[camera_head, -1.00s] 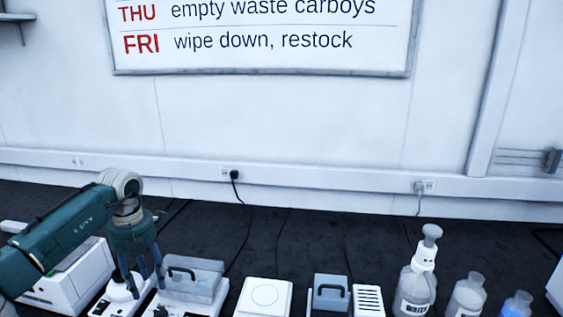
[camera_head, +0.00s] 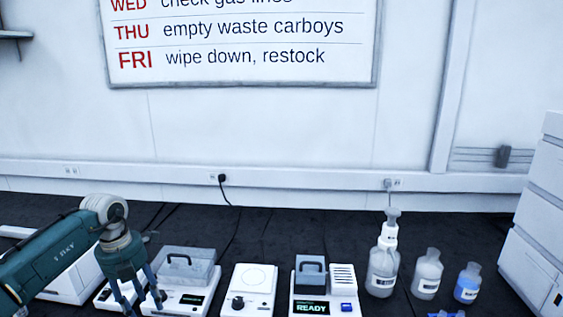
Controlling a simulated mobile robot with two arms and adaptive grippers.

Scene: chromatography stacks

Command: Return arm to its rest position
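My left arm comes in from the left, and its gripper (camera_head: 138,300) points down over the bench. Its fingers are spread apart, with nothing seen between them. It is beside the left edge of a white device with a grey handled lid (camera_head: 185,268); I cannot tell whether it touches anything. The fingertips reach close to the bottom of the picture. My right gripper is not in view.
A white device with a round plate (camera_head: 250,285) and a device reading READY (camera_head: 318,308) stand in a row. A pump bottle (camera_head: 383,265), a clear bottle (camera_head: 427,275) and a blue bottle (camera_head: 467,284) stand right. A white stacked cabinet (camera_head: 535,225) bounds the right side.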

